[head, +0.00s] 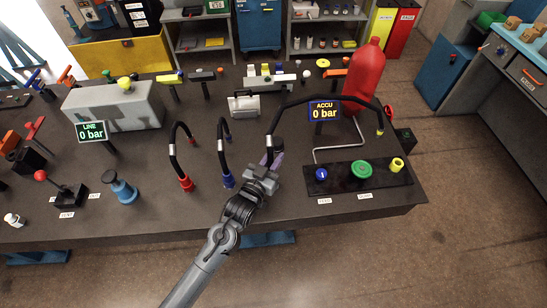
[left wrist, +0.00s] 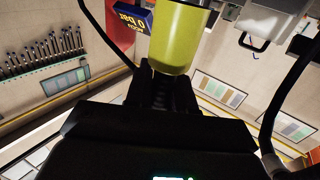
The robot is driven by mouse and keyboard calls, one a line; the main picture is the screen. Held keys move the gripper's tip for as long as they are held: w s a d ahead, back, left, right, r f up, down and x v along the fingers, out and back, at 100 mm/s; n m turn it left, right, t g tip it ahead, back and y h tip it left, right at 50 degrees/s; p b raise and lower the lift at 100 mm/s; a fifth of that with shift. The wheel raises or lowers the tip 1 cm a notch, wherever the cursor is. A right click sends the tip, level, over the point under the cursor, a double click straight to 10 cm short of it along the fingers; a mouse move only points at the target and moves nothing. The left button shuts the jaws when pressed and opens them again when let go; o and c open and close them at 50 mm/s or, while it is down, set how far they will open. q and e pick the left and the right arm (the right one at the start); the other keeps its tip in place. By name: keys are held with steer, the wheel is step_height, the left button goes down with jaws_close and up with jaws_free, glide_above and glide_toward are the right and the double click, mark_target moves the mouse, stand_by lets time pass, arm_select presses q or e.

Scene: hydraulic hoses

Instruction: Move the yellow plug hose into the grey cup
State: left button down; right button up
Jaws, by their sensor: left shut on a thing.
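My left gripper (head: 272,160) is above the middle of the dark table, left of the black panel, and shut on one end of a black hose (head: 318,97). The hose arches right over the "ACCU 0 bar" sign, and its other end (head: 380,131) has a yellow tip. In the left wrist view a yellow-green plug (left wrist: 178,42) is close in front of the dark gripper (left wrist: 160,95). The gripper hides most of the held end in the head view. I cannot make out a grey cup. My right gripper is not in view.
The black panel (head: 340,188) carries blue (head: 321,174), green (head: 361,170) and yellow (head: 397,164) round fittings. Two upright hoses, red-based (head: 186,184) and blue-based (head: 227,181), stand left of my gripper. A red bottle (head: 366,75) stands behind the panel. The table front is mostly clear.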

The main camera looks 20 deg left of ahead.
arm_select(q)
steer(key=shift+f, duration=0.45)
steer(key=shift+f+b, duration=0.65)
steer(key=shift+f, duration=0.05)
steer(key=c, duration=0.9)
jaws_free()
steer(key=shift+s, duration=0.1)
steer(key=shift+s+a+p, duration=0.1)
steer(key=shift+s+a, duration=0.1)
steer(key=shift+s, duration=1.55)
steer(key=shift+s+a+p, duration=0.15)
steer(key=shift+s+a, duration=0.1)
steer(key=shift+s, duration=1.55)
steer(key=shift+s+a+p, duration=0.1)
steer(key=shift+s+a, duration=0.1)
steer(key=shift+s, duration=1.55)
